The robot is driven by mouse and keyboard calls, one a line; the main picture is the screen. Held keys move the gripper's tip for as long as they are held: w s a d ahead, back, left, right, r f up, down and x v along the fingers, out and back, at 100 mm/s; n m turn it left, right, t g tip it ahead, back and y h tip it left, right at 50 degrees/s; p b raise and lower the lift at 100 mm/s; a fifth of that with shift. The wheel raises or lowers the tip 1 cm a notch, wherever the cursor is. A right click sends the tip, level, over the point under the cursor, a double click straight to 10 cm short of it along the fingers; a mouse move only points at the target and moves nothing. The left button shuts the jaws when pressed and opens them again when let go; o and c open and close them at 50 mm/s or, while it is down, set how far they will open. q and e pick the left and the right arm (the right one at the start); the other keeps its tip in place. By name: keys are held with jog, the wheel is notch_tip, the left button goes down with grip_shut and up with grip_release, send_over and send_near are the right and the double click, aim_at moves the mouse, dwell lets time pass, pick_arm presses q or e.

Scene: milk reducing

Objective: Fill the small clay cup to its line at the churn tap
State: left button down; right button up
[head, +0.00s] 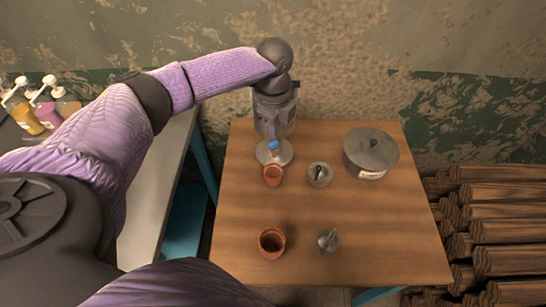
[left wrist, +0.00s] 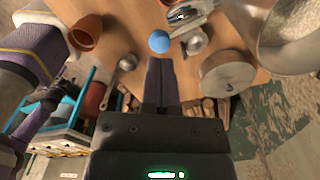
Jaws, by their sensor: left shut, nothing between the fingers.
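The smaller-looking clay cup (head: 272,176) stands upright on the wooden table, close in front of the churn's round foot (head: 284,154). Its fill line and any milk in it cannot be made out. The metal churn (head: 285,118) stands at the table's back edge, partly hidden behind my left arm. A blue knob (head: 274,145) shows low on its front, above the cup. My left gripper (head: 271,131) is in front of the churn, shut and empty. In the left wrist view its fingertips (left wrist: 160,62) are just short of the blue knob (left wrist: 159,41); contact cannot be told. My right gripper is not in view.
A larger-looking clay cup (head: 272,243) stands near the table's front. Two small metal vessels (head: 319,175) (head: 328,240) and a lidded pot (head: 371,153) stand to the right. Stacked logs (head: 500,215) lie right of the table; pump bottles (head: 44,108) stand far left. The table's front right is clear.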

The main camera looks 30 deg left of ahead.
aim_at(274, 141)
pick_arm(q)
jog(key=shift+f, duration=0.15)
dwell(0.4)
jog(key=shift+f+b, duration=0.85)
jog(key=shift+f, duration=0.9)
dwell(2.6)
